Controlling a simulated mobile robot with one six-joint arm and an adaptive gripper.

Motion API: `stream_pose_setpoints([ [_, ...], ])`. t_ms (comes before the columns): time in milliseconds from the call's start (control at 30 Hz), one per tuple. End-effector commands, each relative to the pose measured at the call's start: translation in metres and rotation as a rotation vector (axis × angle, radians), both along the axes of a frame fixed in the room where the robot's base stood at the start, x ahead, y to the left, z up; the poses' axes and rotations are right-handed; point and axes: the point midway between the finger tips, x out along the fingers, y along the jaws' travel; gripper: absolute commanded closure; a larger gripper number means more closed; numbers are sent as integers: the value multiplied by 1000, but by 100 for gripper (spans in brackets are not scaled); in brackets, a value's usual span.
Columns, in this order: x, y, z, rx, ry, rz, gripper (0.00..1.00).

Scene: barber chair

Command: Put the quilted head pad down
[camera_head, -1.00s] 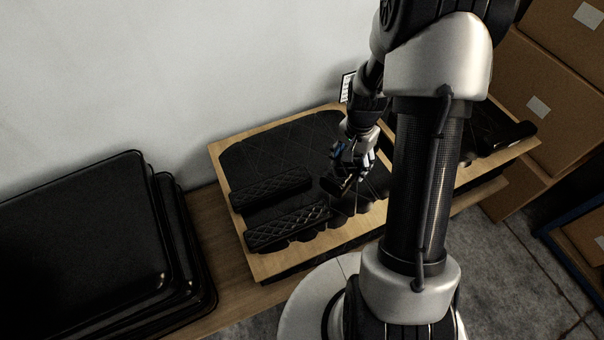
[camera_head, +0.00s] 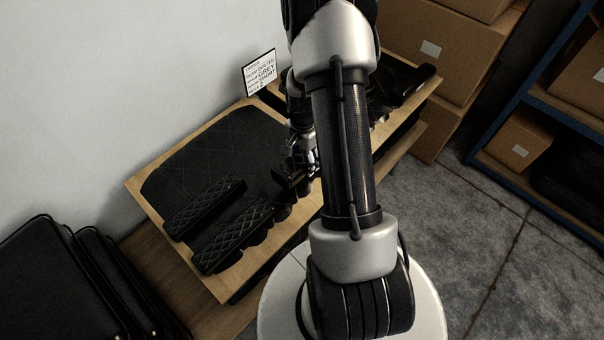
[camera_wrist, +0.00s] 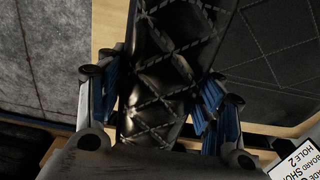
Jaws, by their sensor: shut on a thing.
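The black quilted head pad (camera_wrist: 172,55), with pale diamond stitching, runs between the fingers of my gripper (camera_wrist: 162,98) in the wrist view. The blue-linked fingers are closed on its sides. In the head view my gripper (camera_head: 303,164) is over the right part of a wooden-edged board (camera_head: 152,208) with black padding. The dark end of the held pad (camera_head: 288,179) shows there. Whether it touches the surface below cannot be told. My arm hides part of the board behind it.
Two quilted black rolls (camera_head: 205,207) (camera_head: 233,238) lie side by side on the board's left part. A printed sign (camera_head: 260,74) stands at its back edge. Black cushions (camera_head: 48,290) are stacked at left. Cardboard boxes (camera_head: 440,62) and a blue-framed shelf (camera_head: 512,178) stand at right.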

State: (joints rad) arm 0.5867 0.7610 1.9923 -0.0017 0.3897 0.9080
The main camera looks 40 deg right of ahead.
Motion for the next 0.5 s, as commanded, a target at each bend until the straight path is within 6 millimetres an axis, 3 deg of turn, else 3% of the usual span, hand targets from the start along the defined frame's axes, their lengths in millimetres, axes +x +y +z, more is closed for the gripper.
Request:
stream_pose_setpoints([
  [100, 0, 0, -21, -1, 0, 0, 70],
  [333, 0, 0, -36, -1, -1, 0, 70],
  [500, 0, 0, -63, 0, 0, 0, 70],
])
